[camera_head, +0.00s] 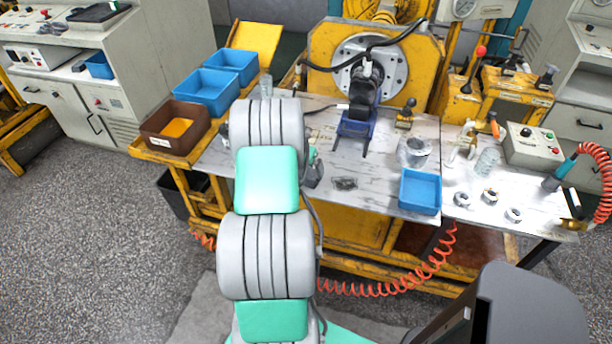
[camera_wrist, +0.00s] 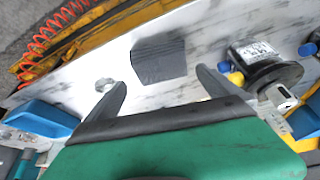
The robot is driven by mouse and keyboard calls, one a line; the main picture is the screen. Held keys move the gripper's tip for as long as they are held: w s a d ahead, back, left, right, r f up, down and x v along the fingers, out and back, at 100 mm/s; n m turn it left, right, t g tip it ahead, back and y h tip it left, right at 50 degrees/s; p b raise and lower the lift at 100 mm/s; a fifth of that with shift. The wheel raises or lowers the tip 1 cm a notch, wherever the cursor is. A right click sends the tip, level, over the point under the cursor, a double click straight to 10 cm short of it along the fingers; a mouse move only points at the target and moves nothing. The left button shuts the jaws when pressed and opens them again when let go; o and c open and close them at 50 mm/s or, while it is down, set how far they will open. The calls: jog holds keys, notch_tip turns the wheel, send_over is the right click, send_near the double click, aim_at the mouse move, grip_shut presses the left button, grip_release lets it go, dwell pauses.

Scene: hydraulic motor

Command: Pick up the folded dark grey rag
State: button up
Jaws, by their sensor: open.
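The folded dark grey rag (camera_wrist: 158,58) lies flat on the worn light metal tabletop (camera_wrist: 75,85) in the wrist view, near the yellow table edge. My gripper (camera_wrist: 161,80) is open and empty, its two dark fingers spread apart. The rag shows just beyond the fingertips, roughly centred between them; no contact is visible. In the head view my arm reaches over the left part of the table and hides most of the gripper. A small dark patch (camera_head: 345,184) on the tabletop there is too unclear to name.
A black cylindrical part with blue caps (camera_wrist: 262,65) lies right of the rag in the wrist view. A blue bin (camera_head: 420,191) stands at the table's right front. A brown bin (camera_head: 175,128) stands left of my arm.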

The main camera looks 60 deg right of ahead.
aim_at(307, 172)
jog(key=x, duration=0.4)
jog(key=shift+f+p, duration=0.2)
jog(key=shift+p, duration=0.15)
jog(key=shift+c, duration=0.2)
jog(key=shift+w, duration=0.1)
jog(key=c, duration=1.1)
jog(key=shift+r, duration=0.6)
jog(key=s+r, duration=0.1)
jog(key=r, duration=0.1)
jog(key=s+r+b, duration=0.1)
jog(key=s+r, duration=0.1)
jog(key=r, duration=0.1)
jog(key=s+r, duration=0.1)
jog(key=r, duration=0.1)
jog(key=shift+s+a+r, duration=0.15)
jog(key=shift+s+a, duration=0.1)
jog(key=shift+a, duration=0.05)
jog(key=s+r, duration=0.1)
jog(key=s, duration=0.2)
jog(key=s+a+r+b, duration=0.1)
jog(key=s+r, duration=0.1)
jog(key=s, duration=0.1)
jog(key=s+a+r, duration=0.1)
jog(key=s, duration=0.2)
jog(key=shift+s+r+b, duration=0.2)
jog(key=shift+r+b, duration=0.1)
jog(key=shift+b, duration=0.1)
